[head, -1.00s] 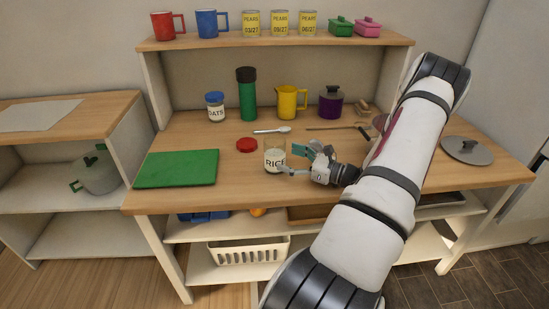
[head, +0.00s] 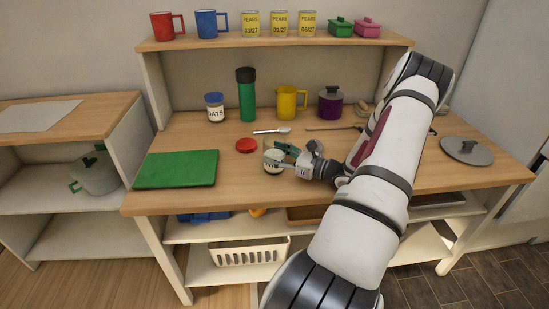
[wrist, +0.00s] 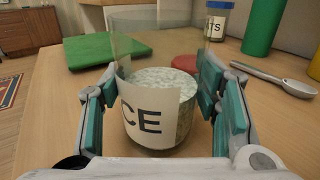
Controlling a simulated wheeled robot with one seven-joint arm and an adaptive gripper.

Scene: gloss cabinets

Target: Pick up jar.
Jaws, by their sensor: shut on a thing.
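A clear glass jar of rice (head: 272,167) stands upright on the wooden worktop, with no lid on it. In the wrist view the jar (wrist: 160,100) shows its white contents and part of a white label reading "CE". My gripper (wrist: 155,95) has its teal-padded fingers on both sides of the jar and is shut on it. In the head view my gripper (head: 279,156) covers much of the jar and its label. A red lid (head: 246,145) lies just behind and left of the jar. A second jar marked OATS (head: 215,108), with a blue lid, stands further back.
A green board (head: 177,169) lies to the left. A spoon (head: 271,131), green bottle (head: 247,95), yellow jug (head: 290,102) and purple pot (head: 330,103) are behind the jar. A shelf (head: 220,43) overhangs the back. The worktop in front is clear.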

